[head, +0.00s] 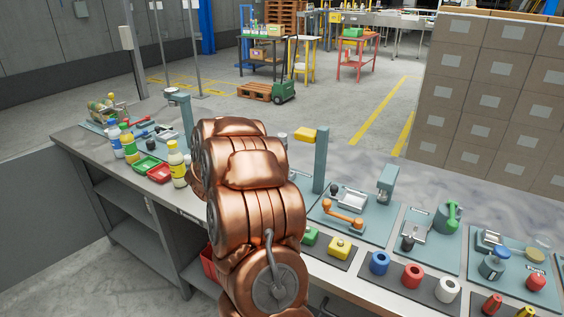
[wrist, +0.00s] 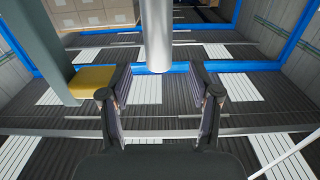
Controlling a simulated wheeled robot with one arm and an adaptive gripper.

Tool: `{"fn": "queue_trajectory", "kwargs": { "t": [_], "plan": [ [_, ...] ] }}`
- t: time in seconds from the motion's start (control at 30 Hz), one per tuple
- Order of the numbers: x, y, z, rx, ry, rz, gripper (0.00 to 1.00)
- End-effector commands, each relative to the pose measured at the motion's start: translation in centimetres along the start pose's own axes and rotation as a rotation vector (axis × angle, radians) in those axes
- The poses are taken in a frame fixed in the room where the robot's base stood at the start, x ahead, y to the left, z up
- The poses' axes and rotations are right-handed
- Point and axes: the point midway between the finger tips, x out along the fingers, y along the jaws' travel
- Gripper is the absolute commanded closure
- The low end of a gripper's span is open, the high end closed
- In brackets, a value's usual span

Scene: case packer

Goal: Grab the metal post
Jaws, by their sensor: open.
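In the wrist view a smooth grey metal post (wrist: 157,38) comes down from the top edge. Its rounded lower end sits at the far end of the gap between my gripper's fingers. My gripper (wrist: 160,88) is open, with one dark finger on each side and nothing clasped. The post looks apart from both fingers, though its depth is hard to judge. In the head view my copper arm hides the gripper, and I cannot make out this post there.
A teal upright (head: 320,160) with a yellow block (head: 305,134) stands close by; the block also shows left of my fingers in the wrist view (wrist: 90,84). Fixtures and coloured parts crowd the bench (head: 200,208). Stacked cartons (head: 500,95) stand behind right.

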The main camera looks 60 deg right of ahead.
Motion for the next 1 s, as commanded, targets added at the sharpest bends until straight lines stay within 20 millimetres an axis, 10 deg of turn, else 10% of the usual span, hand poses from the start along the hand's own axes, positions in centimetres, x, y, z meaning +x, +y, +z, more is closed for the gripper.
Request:
{"fn": "queue_trajectory", "kwargs": {
  "t": [0.77,1.0],
  "plan": [
    [5.4,0.1,0.3,0.000,-0.003,-0.003,0.38],
    [5.4,0.2,0.3,0.000,-0.002,-0.002,0.60]
  ]
}}
